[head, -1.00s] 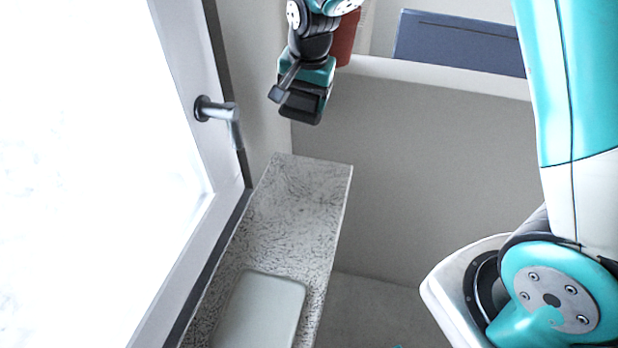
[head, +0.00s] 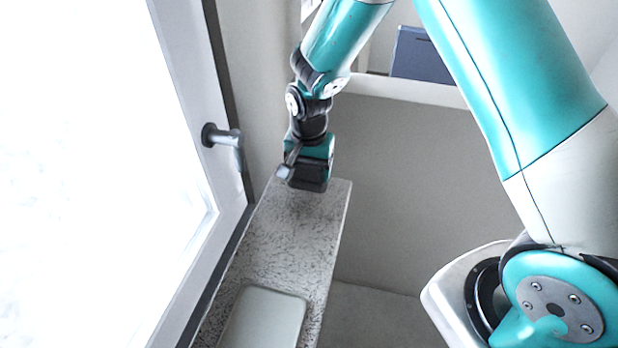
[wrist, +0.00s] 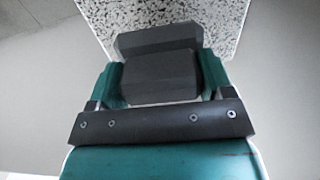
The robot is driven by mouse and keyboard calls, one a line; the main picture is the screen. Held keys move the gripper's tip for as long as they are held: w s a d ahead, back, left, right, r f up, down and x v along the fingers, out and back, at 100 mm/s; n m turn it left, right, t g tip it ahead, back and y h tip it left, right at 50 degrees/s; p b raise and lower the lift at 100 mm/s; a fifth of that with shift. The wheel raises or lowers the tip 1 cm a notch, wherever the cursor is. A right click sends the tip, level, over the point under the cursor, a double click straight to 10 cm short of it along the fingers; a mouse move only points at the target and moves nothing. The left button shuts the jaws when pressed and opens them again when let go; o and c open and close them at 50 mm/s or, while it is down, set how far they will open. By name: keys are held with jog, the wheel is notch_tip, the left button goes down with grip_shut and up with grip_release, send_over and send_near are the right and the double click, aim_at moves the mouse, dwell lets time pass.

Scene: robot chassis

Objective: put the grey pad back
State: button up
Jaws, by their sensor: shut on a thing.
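My gripper (head: 309,160) hangs over the far end of the speckled ledge (head: 285,240), pointing down. In the wrist view its two green fingers (wrist: 161,80) are closed on the sides of a dark grey block, which I take as the grey pad (wrist: 160,72). The pad also shows as a dark shape under the gripper in the head view (head: 308,180). I cannot tell whether the pad touches the ledge. A pale grey-green flat mat (head: 264,320) with rounded corners lies on the near part of the ledge, apart from the gripper.
A bright window with a white frame and a grey handle (head: 222,136) stands along the left of the ledge. A grey wall panel (head: 420,190) is on the right. A blue panel (head: 428,58) stands behind. The ledge between gripper and mat is clear.

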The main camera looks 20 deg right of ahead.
aim_at(309, 182)
jog(key=shift+f+p, duration=0.45)
jog(key=shift+f, duration=1.75)
jog(key=o, duration=0.9)
notch_tip(309, 182, up, 11)
jog(key=shift+r+b, duration=0.2)
jog(key=shift+b, duration=1.05)
jog(key=s+a+r+n+y, duration=0.2)
jog(key=s+r+n, duration=0.5)
jog(key=s, duration=0.5)
jog(key=s+a+r+n+y, duration=0.2)
jog(key=s+r+n, duration=0.5)
jog(key=s, duration=0.5)
jog(key=shift+s+a+r, duration=0.2)
jog(key=shift+s+r, duration=0.1)
jog(key=shift+r, duration=0.15)
jog(key=shift+f+b, duration=0.7)
